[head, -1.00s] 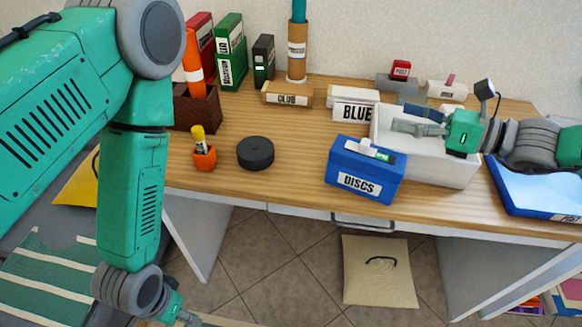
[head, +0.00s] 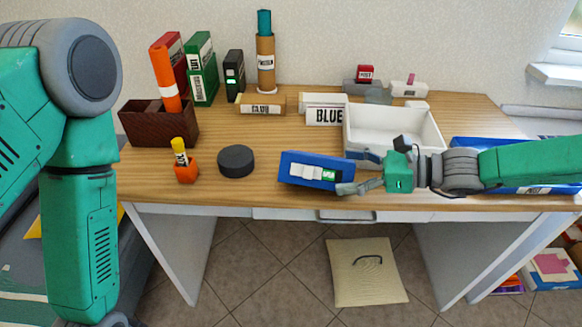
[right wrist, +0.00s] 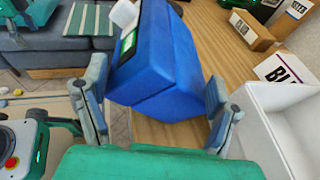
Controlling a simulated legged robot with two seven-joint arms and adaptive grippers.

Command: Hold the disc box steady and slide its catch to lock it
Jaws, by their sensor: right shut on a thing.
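The blue disc box (head: 296,158) stands near the front edge of the desk. A white and green catch piece (head: 328,175) shows on it; I cannot tell how far it is slid. In the right wrist view the box (right wrist: 165,60) sits between my two fingers, with the green and white piece (right wrist: 127,42) at its left side. My right gripper (head: 350,174) is shut on the right end of the box; its fingers also show in the right wrist view (right wrist: 156,100). My left arm hangs at the left of the head view, and its gripper is out of frame.
A white open bin (head: 395,130) stands right behind the box. A black round disc (head: 236,161) and an orange pot (head: 186,171) are to the left. The BLUE box (head: 325,115) is behind. Desk between the black disc and the blue box is clear.

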